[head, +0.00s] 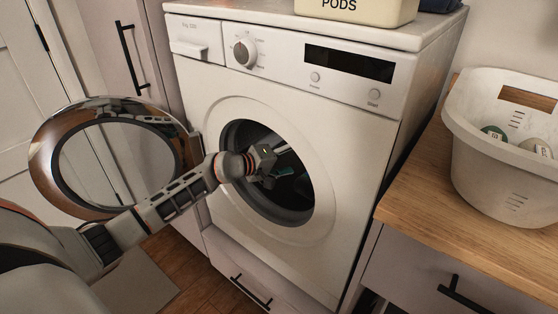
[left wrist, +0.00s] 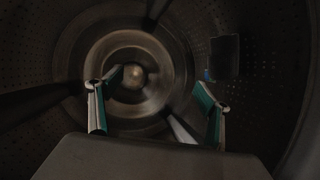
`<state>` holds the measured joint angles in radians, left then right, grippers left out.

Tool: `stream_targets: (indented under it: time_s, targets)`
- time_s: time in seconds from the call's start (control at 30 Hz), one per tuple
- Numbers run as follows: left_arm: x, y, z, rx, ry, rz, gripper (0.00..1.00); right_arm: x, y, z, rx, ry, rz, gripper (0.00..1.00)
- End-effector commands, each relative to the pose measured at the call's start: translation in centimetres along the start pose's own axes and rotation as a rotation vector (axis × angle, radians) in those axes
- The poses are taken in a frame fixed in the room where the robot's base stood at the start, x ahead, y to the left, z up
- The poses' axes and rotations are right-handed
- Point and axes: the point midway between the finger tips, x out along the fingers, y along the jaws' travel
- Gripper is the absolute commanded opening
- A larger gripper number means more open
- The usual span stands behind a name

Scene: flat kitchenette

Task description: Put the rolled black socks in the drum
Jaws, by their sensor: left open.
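My left gripper (head: 284,172) reaches through the round door opening into the drum (head: 299,205) of the white washing machine. In the left wrist view its two fingers (left wrist: 158,108) with teal pads are spread apart, with nothing between them. The perforated drum wall (left wrist: 265,95) and round back (left wrist: 135,75) lie beyond the fingers. A dark blocky shape (left wrist: 225,55) with a small blue spot beside it is near the drum wall, beyond the right finger. I cannot tell whether it is the rolled black socks. I see no other black socks. My right gripper is not in view.
The round washer door (head: 40,160) is swung open to the left, behind my left arm. A white laundry basket (head: 485,180) with rolled light items (head: 537,147) stands on the wooden counter (head: 425,220). A pods container (head: 350,10) sits on the washer.

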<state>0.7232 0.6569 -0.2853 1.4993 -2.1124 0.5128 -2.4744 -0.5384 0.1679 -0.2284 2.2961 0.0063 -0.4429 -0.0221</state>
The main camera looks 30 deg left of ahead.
Motion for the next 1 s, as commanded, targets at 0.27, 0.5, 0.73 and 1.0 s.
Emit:
stream_targets:
  time_s: [0.27,0.5,0.73,1.0]
  targets:
    - [-5.9,-0.2,0.0,0.006,-0.001,-0.004,0.78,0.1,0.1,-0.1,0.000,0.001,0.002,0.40]
    - [-8.9,-0.1,0.0,0.002,0.000,-0.001,0.78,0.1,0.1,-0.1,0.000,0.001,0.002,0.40]
    - [-9.7,0.0,0.0,0.001,0.000,0.000,0.78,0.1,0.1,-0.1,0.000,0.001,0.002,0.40]
    - [-10.1,0.9,1.7,-0.147,-0.022,0.033,0.78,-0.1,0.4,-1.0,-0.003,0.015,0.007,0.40]
